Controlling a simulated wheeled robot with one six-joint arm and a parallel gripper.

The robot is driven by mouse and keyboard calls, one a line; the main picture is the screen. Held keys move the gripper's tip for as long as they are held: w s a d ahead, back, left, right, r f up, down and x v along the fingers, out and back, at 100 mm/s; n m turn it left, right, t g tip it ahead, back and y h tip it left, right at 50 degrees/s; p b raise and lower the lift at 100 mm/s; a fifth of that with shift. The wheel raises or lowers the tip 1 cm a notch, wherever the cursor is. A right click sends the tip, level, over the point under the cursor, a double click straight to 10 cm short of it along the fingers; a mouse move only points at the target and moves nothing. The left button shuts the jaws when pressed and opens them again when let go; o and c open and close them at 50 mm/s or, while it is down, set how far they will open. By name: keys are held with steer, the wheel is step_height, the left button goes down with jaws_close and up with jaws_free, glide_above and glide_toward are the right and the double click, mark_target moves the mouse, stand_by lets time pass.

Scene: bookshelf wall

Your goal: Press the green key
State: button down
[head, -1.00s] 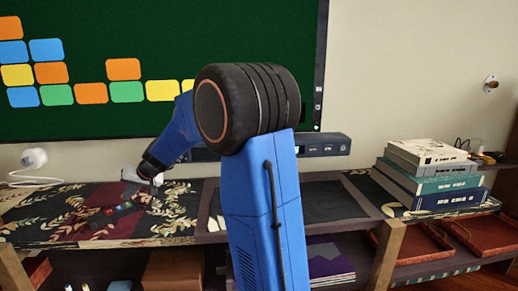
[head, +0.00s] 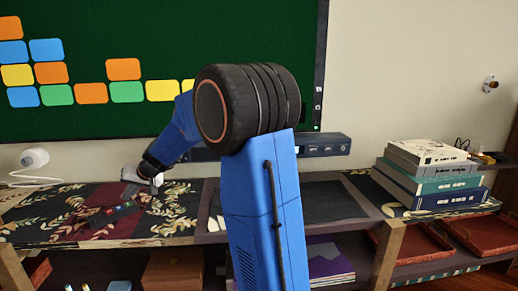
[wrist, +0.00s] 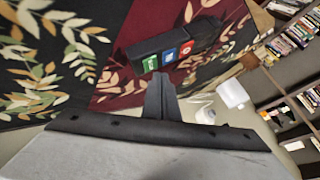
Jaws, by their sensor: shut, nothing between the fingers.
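A black key box (wrist: 172,46) lies on the patterned cloth. The green key is the one nearest my fingertips in that view. My gripper (wrist: 159,84) is shut and empty, its tip just below the green key in the picture; I cannot tell whether they touch. In the head view the box (head: 110,214) lies just below and left of my gripper (head: 134,190), small and partly dark.
The patterned cloth (head: 50,212) covers the left shelf top. A white round device (head: 34,158) with a cable stands behind at the left. Stacked books (head: 430,180) stand at the right. A green board (head: 200,40) with coloured cards hangs behind.

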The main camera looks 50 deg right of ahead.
mark_target(131, 205)
steer(key=shift+f, duration=0.1)
steer(key=shift+f, duration=0.35)
steer(key=shift+f, duration=0.25)
stand_by(0.8)
steer(key=shift+r, duration=0.75)
steer(key=shift+r, duration=2.95)
